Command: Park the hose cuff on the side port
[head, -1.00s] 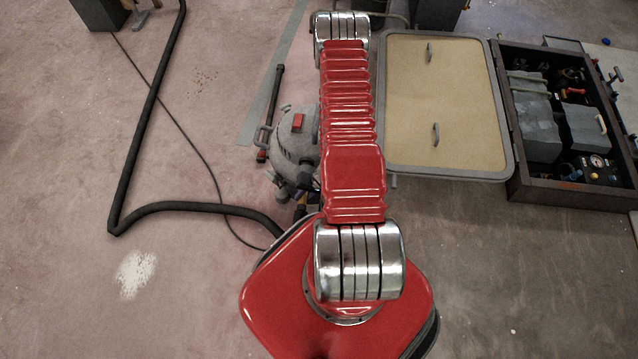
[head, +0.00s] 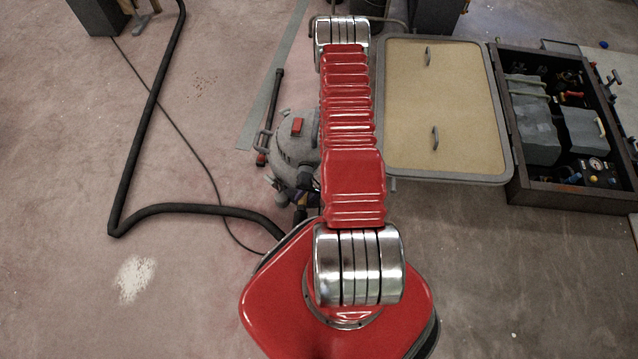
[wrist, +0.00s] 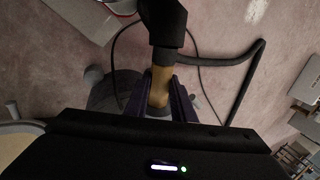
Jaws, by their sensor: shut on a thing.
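In the wrist view my gripper (wrist: 160,102) is shut on the tan hose cuff (wrist: 161,85), between its dark purple jaws. A black elbow-like piece (wrist: 163,28) joins the cuff at its upper end. The grey rounded vacuum (wrist: 108,90) lies beside and below the jaws there. In the head view the vacuum (head: 293,150), with a red switch, stands left of my arm, which partly hides it. My gripper and the cuff are mostly hidden in that view. I cannot clearly pick out the side port or tell whether the cuff touches it.
The black hose (head: 150,105) runs over the floor at left, bends, and passes behind my base. A thin cable (head: 185,125) lies beside it. A tan-topped table (head: 465,110) and an open dark toolbox (head: 515,185) stand right of my arm. The left floor is otherwise mostly clear.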

